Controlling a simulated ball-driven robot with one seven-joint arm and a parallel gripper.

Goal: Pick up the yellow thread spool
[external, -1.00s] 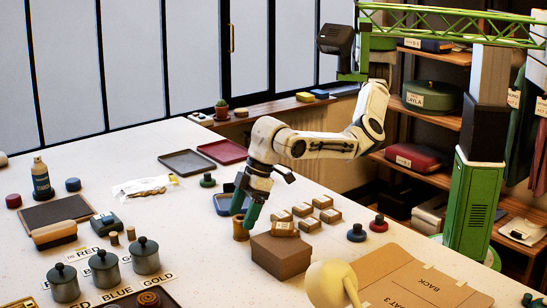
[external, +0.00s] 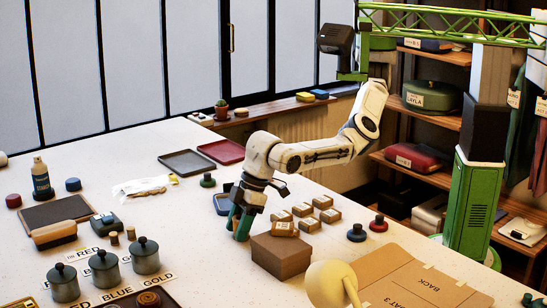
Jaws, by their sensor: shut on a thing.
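My gripper (external: 240,228) points down at the table, just left of the brown cardboard box (external: 281,256). Its green fingers are shut on the yellow-brown thread spool, low at the table surface. The fingers hide nearly all of the spool, and I cannot tell whether it is clear of the table.
Grey lidded pots (external: 145,256) stand at front left. Dark blue (external: 356,233) and red (external: 378,224) spools stand to the right.

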